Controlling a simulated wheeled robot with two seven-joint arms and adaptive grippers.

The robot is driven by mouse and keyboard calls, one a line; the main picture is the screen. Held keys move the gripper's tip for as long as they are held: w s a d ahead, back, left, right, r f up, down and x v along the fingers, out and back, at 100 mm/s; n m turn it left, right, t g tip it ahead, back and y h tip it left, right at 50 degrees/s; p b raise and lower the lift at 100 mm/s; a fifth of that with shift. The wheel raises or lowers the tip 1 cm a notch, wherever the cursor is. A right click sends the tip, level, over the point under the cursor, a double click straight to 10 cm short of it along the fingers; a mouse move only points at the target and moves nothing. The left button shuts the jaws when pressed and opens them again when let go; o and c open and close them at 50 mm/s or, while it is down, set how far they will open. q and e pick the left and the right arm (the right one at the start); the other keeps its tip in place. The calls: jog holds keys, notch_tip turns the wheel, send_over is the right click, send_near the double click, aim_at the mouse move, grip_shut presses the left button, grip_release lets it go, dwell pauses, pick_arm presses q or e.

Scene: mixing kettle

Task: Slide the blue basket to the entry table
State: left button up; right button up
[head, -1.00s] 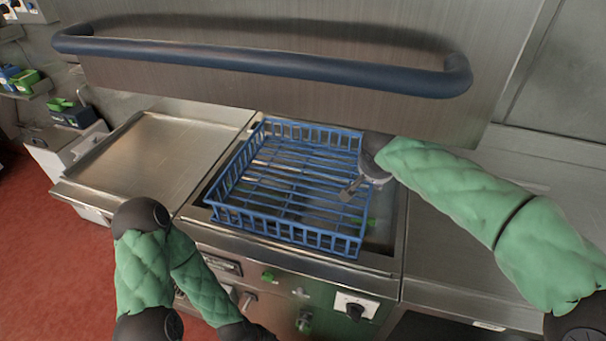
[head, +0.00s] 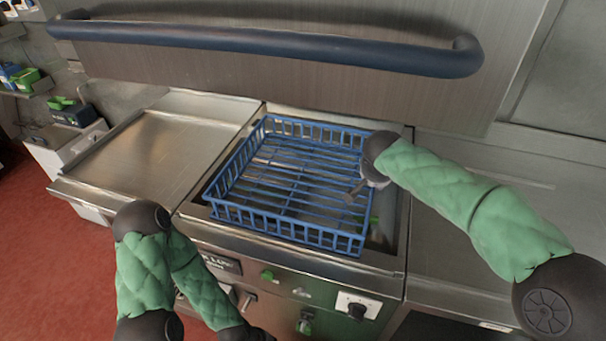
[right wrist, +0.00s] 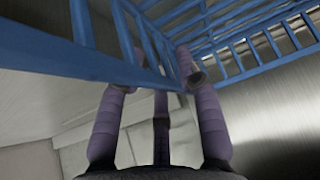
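The blue basket (head: 290,234), an open wire rack with slatted walls, sits in the recessed bay of the steel machine (head: 388,262) in the middle of the head view. My right gripper (head: 362,186) is at the basket's right wall, with a finger reaching over its inner side. In the right wrist view, the fingers of my right gripper (right wrist: 158,82) are around the basket's rail (right wrist: 70,62); whether they are clamped is unclear. My left arm is at the lower left, and its gripper is out of view. Which side table is the entry table is not marked.
A flat steel table (head: 150,150) with a raised rim adjoins the bay on the left and is clear. Another steel surface (head: 450,270) lies to the right. A hood with a dark blue bar handle (head: 270,42) stands raised above the basket. Knobs (head: 357,308) line the front.

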grip_shut()
jog(key=shift+w+r, duration=0.1)
jog(key=shift+r, duration=0.2)
